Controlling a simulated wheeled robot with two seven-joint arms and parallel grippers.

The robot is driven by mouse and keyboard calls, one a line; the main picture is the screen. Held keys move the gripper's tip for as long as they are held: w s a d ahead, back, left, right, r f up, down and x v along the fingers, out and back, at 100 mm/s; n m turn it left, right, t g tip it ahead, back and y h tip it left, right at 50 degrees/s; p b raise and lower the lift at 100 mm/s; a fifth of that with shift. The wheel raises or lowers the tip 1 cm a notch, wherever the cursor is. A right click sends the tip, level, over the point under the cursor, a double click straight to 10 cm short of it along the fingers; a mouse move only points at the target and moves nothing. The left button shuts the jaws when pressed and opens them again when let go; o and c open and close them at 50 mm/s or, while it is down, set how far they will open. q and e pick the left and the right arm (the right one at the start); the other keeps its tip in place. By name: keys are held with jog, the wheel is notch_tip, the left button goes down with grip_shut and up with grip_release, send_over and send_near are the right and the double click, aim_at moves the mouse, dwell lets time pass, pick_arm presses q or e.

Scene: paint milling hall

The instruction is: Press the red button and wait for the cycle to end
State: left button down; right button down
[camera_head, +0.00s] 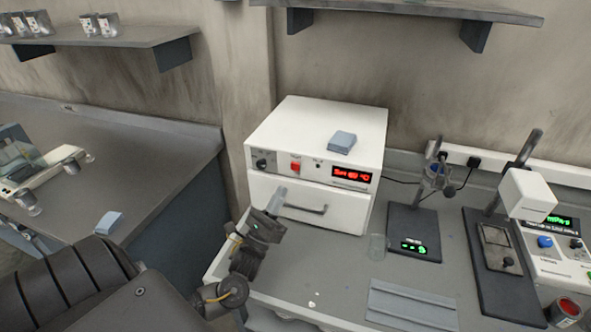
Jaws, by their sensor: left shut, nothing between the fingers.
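My left gripper (279,194) is shut and empty, in front of the drawer front and below the button. It looks apart from the button. My right gripper is not in view.
Right of the machine are a clear beaker (377,246), a stand with a green display (412,245) and a second instrument (527,195). A shelf (420,10) hangs above.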

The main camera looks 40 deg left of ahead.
aim_at(295, 167)
pick_arm(q)
jog(key=w+b, duration=0.1)
jog(key=w, duration=0.1)
jog(key=w+a+b, duration=0.1)
jog(key=w, duration=0.1)
jog(key=w+a, duration=0.1)
jog(key=w, duration=0.1)
jog(key=shift+w+a+b, duration=0.2)
jog(key=shift+w+b, duration=0.15)
jog(key=shift+b, duration=0.05)
jog(key=shift+w, duration=0.1)
dwell(1.4)
jog(key=shift+w, duration=0.1)
jog(key=shift+w+a, duration=0.15)
jog(key=shift+w, duration=0.15)
